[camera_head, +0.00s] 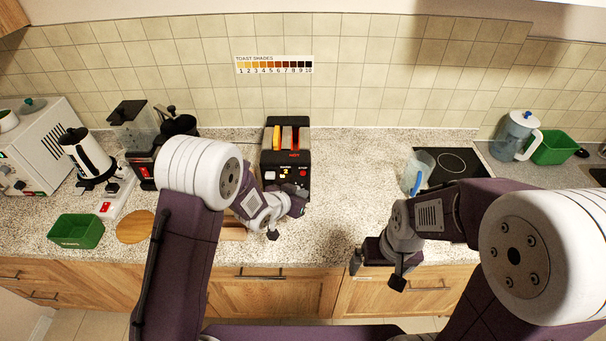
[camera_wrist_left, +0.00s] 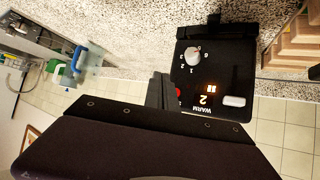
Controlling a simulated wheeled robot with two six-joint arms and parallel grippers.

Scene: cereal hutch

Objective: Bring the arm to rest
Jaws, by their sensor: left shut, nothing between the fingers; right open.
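My left gripper (camera_head: 273,234) is shut and empty. It hangs over the counter in front of the black toaster (camera_head: 285,183), apart from it as far as I can tell. The toaster has an orange-coloured slot area and a lit front panel. In the left wrist view the toaster panel (camera_wrist_left: 208,85) shows upside down, with a white knob, "WARM" and a lit "2". My right gripper (camera_head: 377,272) is open and empty, low at the counter's front edge, to the right of the left one.
A green bin (camera_head: 77,231), a round wooden board (camera_head: 135,227), a kettle (camera_head: 88,157) and a coffee grinder-like machine (camera_head: 132,128) stand on the left. A clear jug (camera_head: 413,176) is beside the dark cooktop (camera_head: 455,160). Another pitcher (camera_head: 514,137) and green bin (camera_head: 553,148) stand further right.

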